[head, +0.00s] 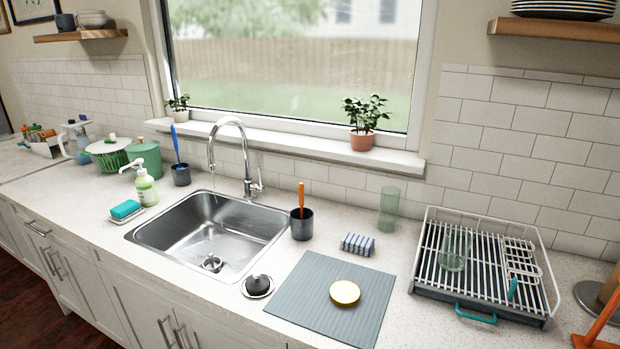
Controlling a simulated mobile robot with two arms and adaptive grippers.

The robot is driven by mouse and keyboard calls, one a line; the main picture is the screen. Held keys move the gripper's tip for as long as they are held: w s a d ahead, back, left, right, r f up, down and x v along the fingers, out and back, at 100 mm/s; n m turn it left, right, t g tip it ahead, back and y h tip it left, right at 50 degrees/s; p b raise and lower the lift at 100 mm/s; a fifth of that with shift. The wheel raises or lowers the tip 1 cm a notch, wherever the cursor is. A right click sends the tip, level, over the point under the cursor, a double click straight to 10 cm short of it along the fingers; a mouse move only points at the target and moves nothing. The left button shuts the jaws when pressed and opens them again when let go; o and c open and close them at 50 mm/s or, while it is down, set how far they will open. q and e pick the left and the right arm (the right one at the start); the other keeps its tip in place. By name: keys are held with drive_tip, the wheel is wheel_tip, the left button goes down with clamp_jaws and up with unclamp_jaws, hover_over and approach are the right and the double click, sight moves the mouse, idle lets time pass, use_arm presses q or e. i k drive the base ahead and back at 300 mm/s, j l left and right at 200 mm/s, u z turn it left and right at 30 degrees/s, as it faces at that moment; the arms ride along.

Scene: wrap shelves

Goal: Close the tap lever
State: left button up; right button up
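The chrome tap (246,160) stands behind the sink, with its high curved neck reaching left and its spout over the basin. Its small lever (259,182) is on the right side of the tap body, near the base. A faint thin line shows below the spout, but I cannot clearly tell whether water is running. The steel sink (270,215) holds a drain strainer (212,263) at its bottom. Neither of my grippers is in view.
A dark cup with an orange-handled brush (302,224) stands right of the sink. A blue brush in a cup (181,174) and a soap bottle (146,188) stand left. A dish rack (430,270) is at right. The window sill (300,148) runs behind the tap.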

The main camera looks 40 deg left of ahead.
sight(261, 188)
drive_tip(key=u, duration=1.6)
